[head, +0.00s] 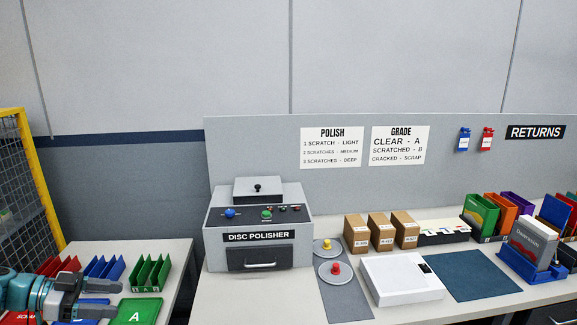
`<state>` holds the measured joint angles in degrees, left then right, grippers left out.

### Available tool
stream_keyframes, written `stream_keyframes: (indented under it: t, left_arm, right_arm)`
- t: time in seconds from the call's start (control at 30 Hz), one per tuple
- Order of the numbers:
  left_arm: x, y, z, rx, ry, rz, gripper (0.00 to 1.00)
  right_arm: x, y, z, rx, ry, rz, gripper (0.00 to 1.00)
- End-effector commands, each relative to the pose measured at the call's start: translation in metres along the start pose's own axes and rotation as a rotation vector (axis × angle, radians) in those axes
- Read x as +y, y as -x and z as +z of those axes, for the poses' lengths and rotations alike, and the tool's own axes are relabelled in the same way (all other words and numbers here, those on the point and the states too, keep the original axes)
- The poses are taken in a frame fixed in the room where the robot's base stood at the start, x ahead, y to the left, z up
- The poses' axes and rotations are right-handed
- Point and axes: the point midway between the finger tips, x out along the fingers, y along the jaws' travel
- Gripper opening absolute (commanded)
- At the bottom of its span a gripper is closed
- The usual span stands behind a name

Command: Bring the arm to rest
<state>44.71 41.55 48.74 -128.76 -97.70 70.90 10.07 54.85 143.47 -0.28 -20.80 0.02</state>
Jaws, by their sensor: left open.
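My left arm comes in low at the left edge, with a teal and grey wrist. Its gripper (108,298) points right, with its fingers apart and nothing seen between them. It is over the left table (178,262), in front of the blue rack (104,268) and just left of the green panel marked A (138,311). I cannot tell its exact height above the table. My right arm and gripper are not in view.
A red rack (60,266) and a green rack (150,272) flank the blue one. A yellow-framed mesh fence (32,180) stands at left. Across a narrow gap, the disc polisher (258,225) stands on the right bench, with cardboard boxes (380,232) and a white device (402,280).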

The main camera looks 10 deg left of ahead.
Motion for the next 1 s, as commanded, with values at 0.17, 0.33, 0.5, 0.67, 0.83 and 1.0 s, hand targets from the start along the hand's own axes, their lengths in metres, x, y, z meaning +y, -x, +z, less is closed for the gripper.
stream_keyframes:
  t: [0.17,0.33,0.5,0.67,0.83,1.0]
  left_arm:
    - [0.006,-0.037,-0.004,0.032,0.007,0.078,0.64]
    - [0.018,-0.086,-0.011,0.125,0.049,0.171,0.64]
    - [0.034,-0.161,-0.026,0.306,0.159,0.239,0.64]
    - [0.048,-0.235,-0.036,0.484,0.319,0.209,0.64]
    - [0.063,-0.312,-0.016,0.568,0.565,0.060,0.64]
    - [0.088,-0.366,0.037,0.480,0.800,-0.133,0.64]
  right_arm:
    - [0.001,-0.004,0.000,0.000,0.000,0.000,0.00]
    - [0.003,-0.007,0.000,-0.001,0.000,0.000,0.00]
    - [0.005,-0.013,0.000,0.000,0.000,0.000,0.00]
    - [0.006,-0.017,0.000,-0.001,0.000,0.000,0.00]
    - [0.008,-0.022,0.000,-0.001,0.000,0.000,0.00]
    - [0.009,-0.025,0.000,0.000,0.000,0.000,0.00]
